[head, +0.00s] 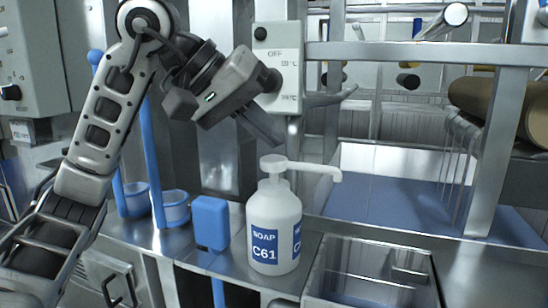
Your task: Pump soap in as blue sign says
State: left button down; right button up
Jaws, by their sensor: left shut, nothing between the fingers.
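A white soap pump bottle (274,232) stands upright on the steel counter, with a blue label reading SOAP C61. Its white pump head (273,163) has a long spout pointing right. My left gripper (268,132) is shut and empty, tilted down to the right just above the pump head; I cannot tell whether they touch. A blue rectangular plate (210,222) on a blue stem is left of the bottle; no writing on it is readable. An open steel basin (372,262) lies right of the bottle, below the spout's side. My right gripper is out of view.
Two blue long-handled scoops (133,200) (172,208) stand at the left. A control box with a knob (278,62) is behind the gripper. A steel frame post (492,150) and a trough of blue liquid (385,195) are at the right.

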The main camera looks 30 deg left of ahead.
pick_arm(q)
jog(key=shift+f, duration=0.1)
dwell(0.7)
jog(key=shift+f+b, duration=0.3)
jog(key=shift+f, duration=0.05)
jog(key=shift+f+b, duration=0.8)
jog(key=shift+f, duration=0.2)
dwell(0.9)
jog(key=shift+r, duration=0.1)
jog(key=shift+r+p, duration=1.3)
jog(key=shift+p, duration=0.05)
notch_tip(320, 180, up, 5)
jog(key=p, duration=0.5)
jog(key=shift+r, duration=0.1)
dwell(2.1)
